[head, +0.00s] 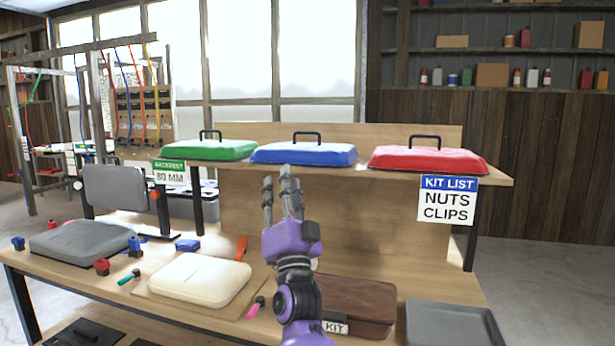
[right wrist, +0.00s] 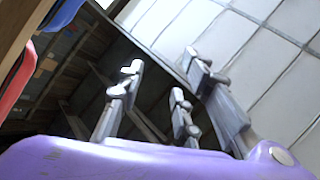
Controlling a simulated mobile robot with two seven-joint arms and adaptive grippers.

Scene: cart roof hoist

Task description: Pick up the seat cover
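Lids with black handles sit on the raised shelf: a green one (head: 208,150), a blue one (head: 304,153) and a red one (head: 428,159). A cream padded piece (head: 200,277) lies on a board on the bench, and a grey padded piece (head: 82,241) lies to its left. No label marks any of these as the seat cover, so I cannot tell which it is. My right gripper (head: 278,182) points up in front of the shelf, below the blue lid in the picture. Its fingers are apart and empty in the right wrist view (right wrist: 166,78). My left gripper is out of view.
The wooden shelf (head: 490,177) carries a "KIT LIST NUTS CLIPS" sign (head: 447,200) and a "BACKREST 80 MM" sign (head: 169,173). A brown kit box (head: 358,300) and a grey tray (head: 450,325) are at right on the bench. Small clamps and tools lie around the pads.

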